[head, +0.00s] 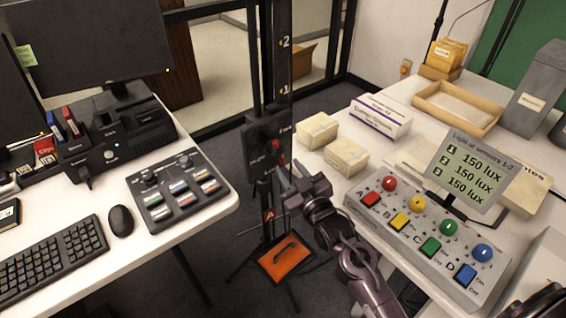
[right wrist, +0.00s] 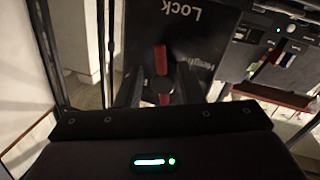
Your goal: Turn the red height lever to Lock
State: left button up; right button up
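The red height lever (head: 275,151) is on a black box (head: 258,140) on the upright stand, in the middle of the head view. In the right wrist view the red lever (right wrist: 160,60) lies between my right gripper's fingers (right wrist: 160,92). The word Lock shows above it on the black panel (right wrist: 205,35), and a partly hidden Height label is to its right. My right gripper (head: 292,186) is just below and right of the lever in the head view. Its dark fingers look apart, with gaps beside the lever; contact cannot be told. My left gripper is not in view.
A button console (head: 425,235) and small cartons (head: 346,156) stand on the right table. A control panel (head: 180,190), mouse (head: 121,219) and keyboard (head: 50,265) are on the left table. An orange plate (head: 286,260) is low on the stand, between the tables.

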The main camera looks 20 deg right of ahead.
aim_at(282, 161)
jog(key=shift+w+a, duration=0.2)
jog(key=shift+w, duration=0.8)
jog(key=shift+w+a, duration=0.15)
jog(key=shift+w, duration=0.85)
